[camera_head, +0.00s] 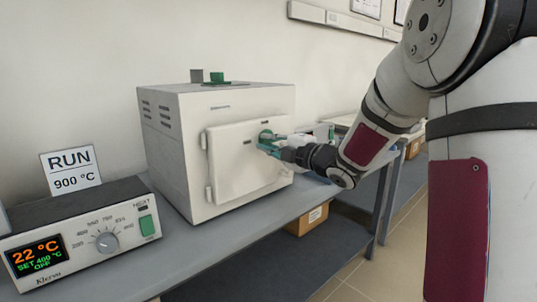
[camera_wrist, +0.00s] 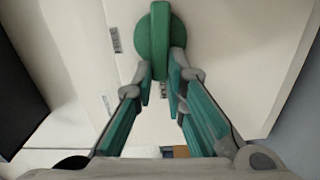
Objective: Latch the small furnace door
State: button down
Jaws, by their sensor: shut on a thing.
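The small furnace (camera_head: 172,148) is a white box on the bench, and its door (camera_head: 230,165) lies against the front, looking closed. A green latch knob (camera_head: 266,135) sits on the right side of the door. In the wrist view the knob (camera_wrist: 153,45) is a green disc with a raised grip bar. My gripper (camera_head: 268,147) is at the knob, and its teal fingers (camera_wrist: 162,80) are shut on the lower part of the bar. The bar stands about upright in the wrist view. Whether the latch has caught cannot be seen.
A controller (camera_head: 80,240) showing 22 °C, set 400 °C, OFF stands at the front left. A sign (camera_head: 72,170) reading RUN 900 °C stands behind it. Grey and green blocks lie on the furnace top. A cardboard box (camera_head: 307,219) sits below the bench (camera_head: 190,250).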

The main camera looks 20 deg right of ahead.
jog(key=shift+f+n+b, duration=0.15)
jog(key=shift+n+b, duration=0.35)
jog(key=shift+b, duration=0.2)
jog(key=c, duration=1.6)
grip_release()
jog(key=v, duration=1.2)
jog(key=shift+w, duration=0.1)
